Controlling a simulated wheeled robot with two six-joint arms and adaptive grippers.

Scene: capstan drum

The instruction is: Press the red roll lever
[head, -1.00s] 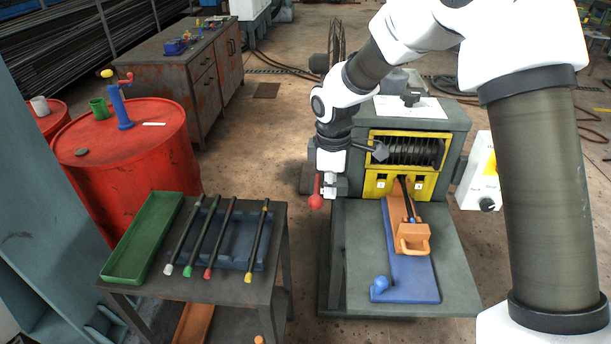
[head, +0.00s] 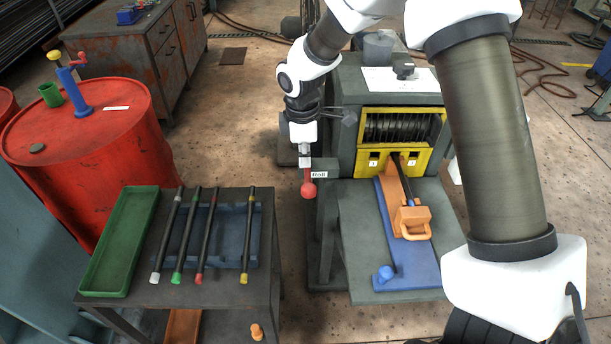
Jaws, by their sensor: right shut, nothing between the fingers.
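The red roll lever (head: 308,188) has a round red knob and hangs down on the left side of the machine (head: 345,140), beside a white label reading "Roll" (head: 319,174). My right gripper (head: 304,158) points down just above the lever's upper end. It is shut with nothing between its fingers. I cannot tell whether its tip touches the lever.
The machine's yellow-framed rollers (head: 403,127) face an orange carriage (head: 410,220) on a blue rail (head: 407,265). A small table (head: 215,288) at left holds a green tray (head: 118,240) and several dark bars. A red drum (head: 95,160) stands behind it.

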